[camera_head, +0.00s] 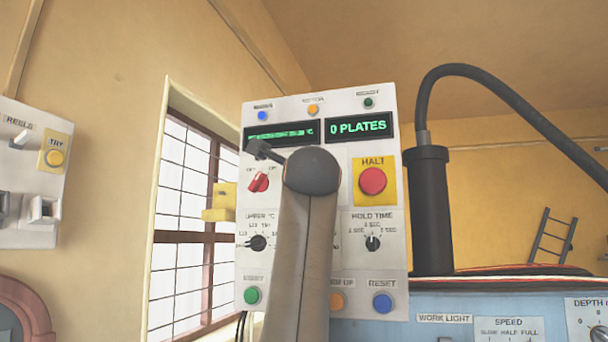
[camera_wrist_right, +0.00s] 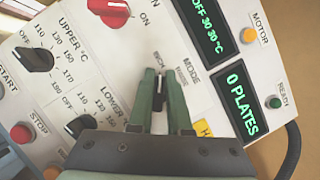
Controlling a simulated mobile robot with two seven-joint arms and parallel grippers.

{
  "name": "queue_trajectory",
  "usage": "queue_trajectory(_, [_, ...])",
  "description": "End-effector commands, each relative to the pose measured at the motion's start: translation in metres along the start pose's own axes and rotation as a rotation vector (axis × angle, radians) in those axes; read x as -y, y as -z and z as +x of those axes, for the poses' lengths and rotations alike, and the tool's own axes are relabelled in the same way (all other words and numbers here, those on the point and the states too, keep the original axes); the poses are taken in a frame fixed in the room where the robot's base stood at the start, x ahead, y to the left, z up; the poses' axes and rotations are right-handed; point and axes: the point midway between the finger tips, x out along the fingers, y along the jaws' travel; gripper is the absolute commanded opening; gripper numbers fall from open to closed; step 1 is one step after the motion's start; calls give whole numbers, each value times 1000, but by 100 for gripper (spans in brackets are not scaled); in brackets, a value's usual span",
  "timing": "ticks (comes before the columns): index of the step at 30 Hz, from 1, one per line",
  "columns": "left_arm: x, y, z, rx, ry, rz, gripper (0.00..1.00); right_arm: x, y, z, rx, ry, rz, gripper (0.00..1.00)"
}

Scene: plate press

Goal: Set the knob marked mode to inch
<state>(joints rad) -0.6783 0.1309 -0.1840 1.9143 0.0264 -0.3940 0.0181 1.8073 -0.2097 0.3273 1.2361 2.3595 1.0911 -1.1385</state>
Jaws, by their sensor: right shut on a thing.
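The mode knob (camera_wrist_right: 158,100) is a small dark knob on the white control panel (camera_head: 387,250), beside the word MODE in the right wrist view. My right gripper (camera_wrist_right: 159,76) is shut on it, with one green finger on each side. Small blurred labels stand just past the fingertips; one looks like INCH. The fingers cover much of the knob, so I cannot tell which label it points to. In the head view my right arm stands in front of the panel and hides the knob. My left gripper is not in view.
Near the gripper are a red switch (camera_wrist_right: 110,10), the upper temperature knob (camera_wrist_right: 38,58), the lower one (camera_wrist_right: 80,126) and the plates display (camera_wrist_right: 242,97). In the head view a red halt button (camera_head: 372,181) and a hold time knob (camera_head: 373,243) sit right of my arm.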

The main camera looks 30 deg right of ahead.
Motion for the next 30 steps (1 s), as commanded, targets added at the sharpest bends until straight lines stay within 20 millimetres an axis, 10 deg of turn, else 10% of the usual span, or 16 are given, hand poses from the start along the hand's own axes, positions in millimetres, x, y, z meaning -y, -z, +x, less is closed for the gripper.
queue_trajectory(9, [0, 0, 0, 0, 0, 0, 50, -4, 5, 2, -14, -11, -6, 0])
queue_trajectory(10, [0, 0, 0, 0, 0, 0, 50, -4, 5, 2, -14, -11, -6, 18])
queue_trajectory(18, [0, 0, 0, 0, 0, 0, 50, -2, 4, 1, -10, -7, -3, 46])
queue_trajectory(30, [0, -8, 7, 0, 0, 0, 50, -3, 2, -17, -3, -2, 1, 46])
